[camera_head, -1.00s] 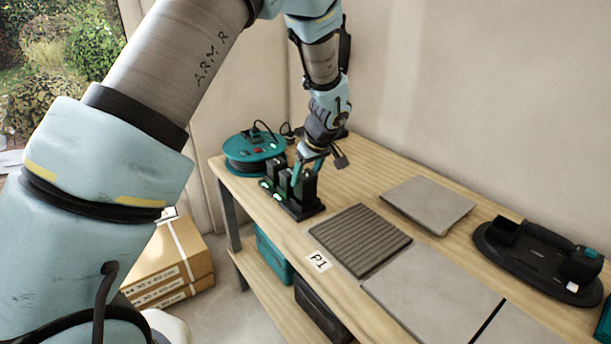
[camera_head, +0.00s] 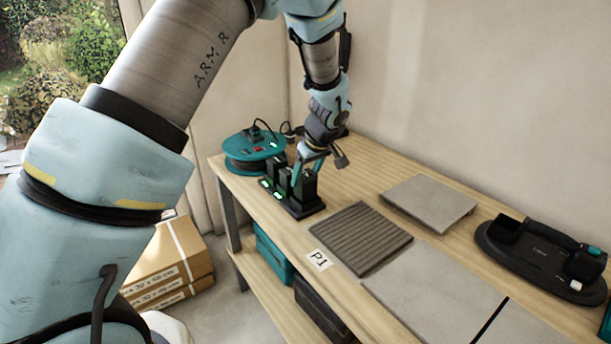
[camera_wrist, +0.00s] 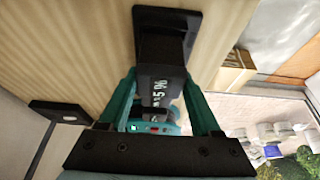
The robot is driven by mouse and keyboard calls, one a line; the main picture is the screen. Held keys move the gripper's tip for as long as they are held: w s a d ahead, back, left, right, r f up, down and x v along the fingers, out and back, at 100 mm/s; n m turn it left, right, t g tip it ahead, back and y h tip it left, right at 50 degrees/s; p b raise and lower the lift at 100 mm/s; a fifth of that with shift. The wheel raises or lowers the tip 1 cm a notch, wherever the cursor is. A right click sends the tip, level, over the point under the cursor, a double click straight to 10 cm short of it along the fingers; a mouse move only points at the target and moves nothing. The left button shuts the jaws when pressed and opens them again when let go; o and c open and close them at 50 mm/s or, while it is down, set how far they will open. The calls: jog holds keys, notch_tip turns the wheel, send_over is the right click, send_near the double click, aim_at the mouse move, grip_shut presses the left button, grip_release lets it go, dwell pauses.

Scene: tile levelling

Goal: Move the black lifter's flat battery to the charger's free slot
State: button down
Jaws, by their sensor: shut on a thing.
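The black charger (camera_head: 308,212) stands at the left end of the bench, with several upright black batteries in a row and green lights at its front. My gripper (camera_head: 307,172) is over its right end, with teal fingers pointing down, shut on the rightmost battery (camera_head: 305,190). The wrist view shows this battery (camera_wrist: 162,72) between the two fingers, with a partly hidden percentage label ending in "5 %". It is at the charger; the frames do not show how fully it is seated. The black lifter (camera_head: 530,262) lies at the right of the bench.
A teal cable reel (camera_head: 245,158) stands close behind the charger. A ribbed tile (camera_head: 360,238), a plain raised tile (camera_head: 428,203) and larger grey slabs (camera_head: 420,290) lie between charger and lifter. Cartons (camera_head: 170,265) stand on the floor at left. A wall backs the bench.

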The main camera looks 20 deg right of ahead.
jog(key=shift+f+b, duration=1.3)
dwell(1.5)
grip_release()
dwell(0.3)
jog(key=b+v, duration=0.2)
jog(key=v, duration=0.8)
jog(key=shift+r, duration=0.4)
jog(key=w+a+g, duration=0.2)
jog(key=a, duration=1)
jog(key=s+a+f+m, duration=0.1)
jog(key=s+a, duration=0.2)
jog(key=a, duration=0.5)
jog(key=s+a+m, duration=0.1)
jog(key=s+a, duration=0.2)
jog(key=a, duration=0.6)
jog(key=s+a+f+m+g+h, duration=0.1)
jog(key=s+a, duration=0.2)
jog(key=a, duration=0.5)
jog(key=shift+a+f+p, duration=0.2)
jog(key=shift+f+p, duration=0.1)
jog(key=shift+p, duration=0.05)
